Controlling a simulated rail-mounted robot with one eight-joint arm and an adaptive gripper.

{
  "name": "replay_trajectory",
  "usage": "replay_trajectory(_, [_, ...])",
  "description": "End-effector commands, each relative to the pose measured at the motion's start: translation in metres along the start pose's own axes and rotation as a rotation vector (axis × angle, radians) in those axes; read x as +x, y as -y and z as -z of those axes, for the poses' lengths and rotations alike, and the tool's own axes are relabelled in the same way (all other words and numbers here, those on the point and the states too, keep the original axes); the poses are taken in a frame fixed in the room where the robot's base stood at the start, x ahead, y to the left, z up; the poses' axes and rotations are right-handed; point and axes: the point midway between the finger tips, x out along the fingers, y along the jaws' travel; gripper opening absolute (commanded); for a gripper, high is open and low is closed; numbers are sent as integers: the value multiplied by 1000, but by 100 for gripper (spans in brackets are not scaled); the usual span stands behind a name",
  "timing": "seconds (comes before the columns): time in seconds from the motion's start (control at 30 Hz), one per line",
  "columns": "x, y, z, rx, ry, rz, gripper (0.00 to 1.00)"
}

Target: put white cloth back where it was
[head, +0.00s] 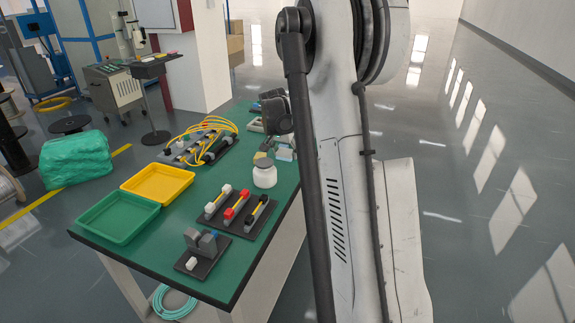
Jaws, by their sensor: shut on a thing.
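My gripper (276,112) is dark grey and sits over the far right part of the green table, partly hidden behind my own arm. It is shut, but its fingertips and what they hold are too small and covered to see clearly. A small pale piece (284,153) shows just below it, at the table's right edge; I cannot tell for sure whether this is the white cloth. No other white cloth can be made out.
On the green table (150,243), a white jar (264,175) stands close in front of my gripper. Connector boards, a board with yellow cables (212,125), a yellow tray (158,183) and a green tray (117,217) fill much of the top.

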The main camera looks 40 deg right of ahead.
Motion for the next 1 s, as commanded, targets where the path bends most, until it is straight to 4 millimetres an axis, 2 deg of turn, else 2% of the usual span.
replay_trajectory(0.03, [11, 3, 7, 1, 0, 0, 25])
replay_trajectory(0.3, [54, 15, 37, -1, 0, 1, 25])
replay_trajectory(0.53, [82, 23, 57, -1, 0, 1, 25])
replay_trajectory(0.77, [92, 25, 60, -2, 0, 1, 25])
replay_trajectory(1.0, [120, 25, 48, -3, 0, 1, 25])
